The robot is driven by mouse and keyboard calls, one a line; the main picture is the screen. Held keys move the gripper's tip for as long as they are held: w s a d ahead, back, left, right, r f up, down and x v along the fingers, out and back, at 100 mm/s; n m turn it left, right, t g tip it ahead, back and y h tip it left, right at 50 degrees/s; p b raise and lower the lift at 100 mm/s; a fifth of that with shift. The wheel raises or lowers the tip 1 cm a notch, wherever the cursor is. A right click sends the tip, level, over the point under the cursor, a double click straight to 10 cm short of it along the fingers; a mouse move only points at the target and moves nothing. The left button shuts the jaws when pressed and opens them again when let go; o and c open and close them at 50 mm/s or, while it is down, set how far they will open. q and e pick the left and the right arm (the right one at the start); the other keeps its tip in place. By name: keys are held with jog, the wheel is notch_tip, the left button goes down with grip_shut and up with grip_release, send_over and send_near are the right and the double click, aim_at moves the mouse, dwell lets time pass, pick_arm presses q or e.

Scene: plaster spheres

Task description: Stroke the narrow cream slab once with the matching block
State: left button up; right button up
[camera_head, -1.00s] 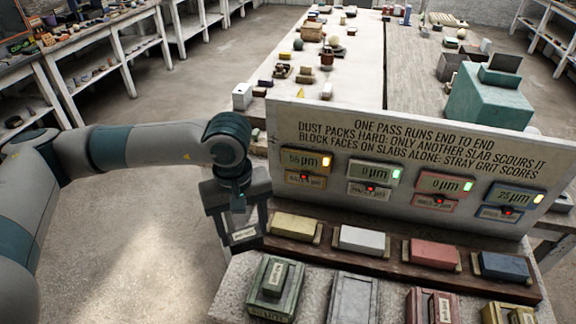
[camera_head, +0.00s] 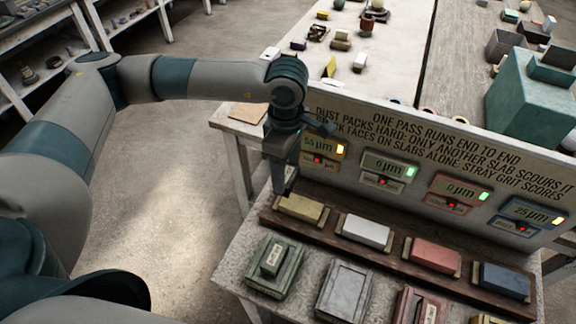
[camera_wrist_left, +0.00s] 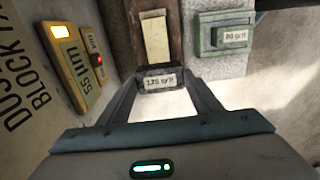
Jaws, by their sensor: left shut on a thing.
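The narrow cream slab (camera_head: 300,208) lies at the left end of a row on a dark rail. My left gripper (camera_head: 285,188) is above its left end, pointing down. In the left wrist view the gripper (camera_wrist_left: 158,90) is shut on a dark grey block (camera_wrist_left: 157,79) with a pale label, which seems to read 120 grit. The cream slab (camera_wrist_left: 155,38) runs away just beyond the block there. I cannot tell whether block and slab touch. The block is mostly hidden in the head view. My right gripper is not in view.
White (camera_head: 366,231), red (camera_head: 435,255) and blue (camera_head: 505,280) slabs continue the row. The lettered panel (camera_head: 400,150) rises behind. The yellow display (camera_head: 321,146) reads 55 µm with an amber light. A green block (camera_head: 272,257) and an empty-looking grey tray (camera_head: 342,290) are in front.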

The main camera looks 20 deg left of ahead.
pick_arm(q)
jog(key=shift+w+f, duration=0.1)
jog(key=shift+f+b, duration=0.9)
jog(key=shift+f, duration=1.9)
jog(key=shift+f+b, duration=0.55)
jog(key=shift+b, duration=0.25)
jog(key=shift+d+f, duration=0.1)
jog(key=shift+d+b, duration=0.15)
jog(key=shift+b, duration=0.25)
jog(key=shift+d, duration=0.25)
jog(key=shift+d+b, duration=0.15)
jog(key=shift+b, duration=0.25)
